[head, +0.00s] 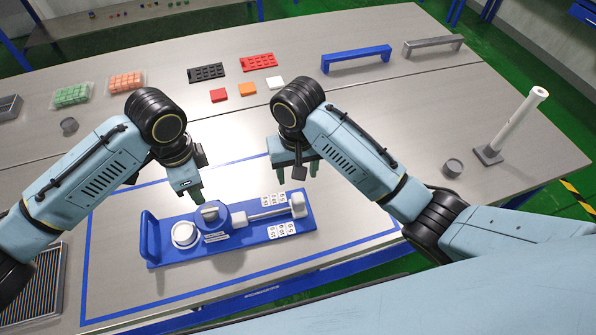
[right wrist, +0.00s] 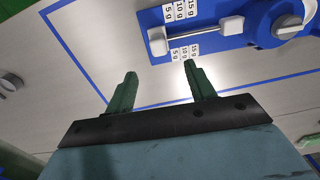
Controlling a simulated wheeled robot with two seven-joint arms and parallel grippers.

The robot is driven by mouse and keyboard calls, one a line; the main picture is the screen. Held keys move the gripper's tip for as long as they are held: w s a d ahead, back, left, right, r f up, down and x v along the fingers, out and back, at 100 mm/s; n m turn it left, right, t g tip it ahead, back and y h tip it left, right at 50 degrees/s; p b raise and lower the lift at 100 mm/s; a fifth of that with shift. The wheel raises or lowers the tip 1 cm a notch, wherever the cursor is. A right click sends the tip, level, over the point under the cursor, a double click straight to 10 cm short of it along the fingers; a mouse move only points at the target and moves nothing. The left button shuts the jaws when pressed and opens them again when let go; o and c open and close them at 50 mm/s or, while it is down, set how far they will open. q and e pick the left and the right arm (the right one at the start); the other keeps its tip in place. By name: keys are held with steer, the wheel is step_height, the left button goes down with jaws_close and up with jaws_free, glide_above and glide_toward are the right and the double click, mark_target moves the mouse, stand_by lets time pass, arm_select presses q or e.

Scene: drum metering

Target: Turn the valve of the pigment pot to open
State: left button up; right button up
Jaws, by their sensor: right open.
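The pigment pot (head: 219,224) is a round blue body on a blue base plate (head: 160,257). Its pale grey valve handle (head: 209,212) sits on top; pot and handle also show at the top right of the right wrist view, the handle (right wrist: 288,27) lying across the round body. My left gripper (head: 197,194) points down just above and behind the pot, apart from the handle as far as I can see; its finger gap is hidden. My right gripper (head: 297,168) is open and empty behind the plate's right end; its green fingers stand apart in the right wrist view (right wrist: 160,88).
A white round cup (head: 185,235) stands left of the pot. A rod with a white end block (head: 298,204) and gram labels (head: 282,230) lie to its right. A white post (head: 518,122) stands far right. Blocks and trays lie at the back.

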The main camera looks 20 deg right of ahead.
mark_target(298, 197)
step_height(298, 197, down, 13)
steer(key=shift+f, duration=0.1)
stand_by(0.5)
steer(key=shift+d, duration=0.1)
jaws_close()
arm_select(q)
steer(key=o, duration=0.4)
